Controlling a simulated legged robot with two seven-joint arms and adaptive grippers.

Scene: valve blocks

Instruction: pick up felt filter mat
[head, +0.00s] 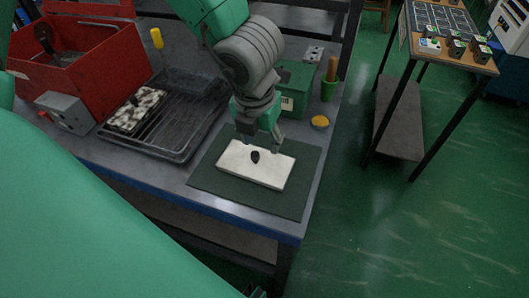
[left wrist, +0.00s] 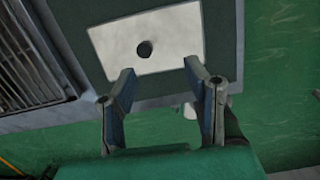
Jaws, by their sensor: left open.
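The felt filter mat (head: 270,172) is a white rectangular pad with a black knob (head: 255,157) on top. It lies flat on a dark green mat (head: 208,177) near the bench's front right corner. My left gripper (head: 262,145) is just behind and above the pad in the head view. In the left wrist view the pad (left wrist: 115,44) and its knob (left wrist: 144,49) show beyond my open fingers (left wrist: 158,82). Nothing is between the fingers. They are apart from the knob. My right gripper is not in view.
A black tray (head: 187,142) with a speckled pad (head: 133,112) stands left of the green mat. A red toolbox (head: 75,62), grey box (head: 66,112), green box (head: 290,98) and yellow disc (head: 320,121) are on the bench. A side table (head: 440,45) stands at the right.

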